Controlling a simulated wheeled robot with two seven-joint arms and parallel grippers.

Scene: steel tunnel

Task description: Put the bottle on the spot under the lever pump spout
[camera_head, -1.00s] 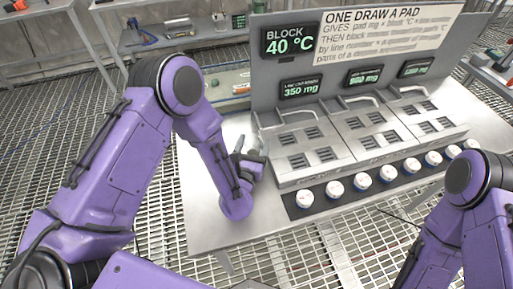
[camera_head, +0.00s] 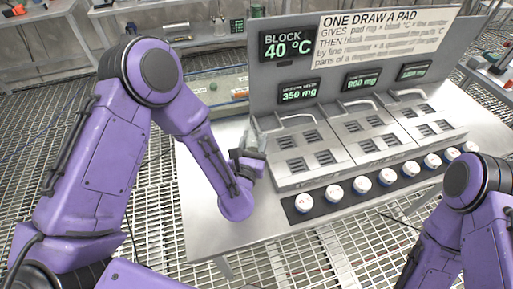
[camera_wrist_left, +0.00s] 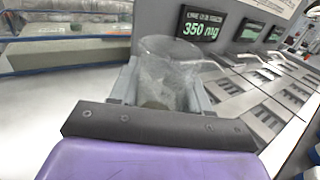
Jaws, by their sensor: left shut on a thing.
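My left gripper (camera_head: 253,152) is shut on a clear, see-through vessel (camera_head: 256,134) at the left end of the steel bench. In the left wrist view the vessel (camera_wrist_left: 168,72) stands between the two grey fingers, its round rim up. Its lower part is hidden by the gripper, and I cannot tell whether it touches the bench. I take it to be the bottle. I cannot make out a lever pump, spout or marked spot. My right arm shows at the right edge, but its gripper is out of view.
A grey block unit (camera_head: 345,145) with slotted pads and handles stands right beside the left gripper. A panel with displays (camera_head: 290,42) rises behind it. White-capped jars (camera_head: 334,192) line its front. Bare bench (camera_head: 213,150) lies left of the gripper. Shelves stand behind.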

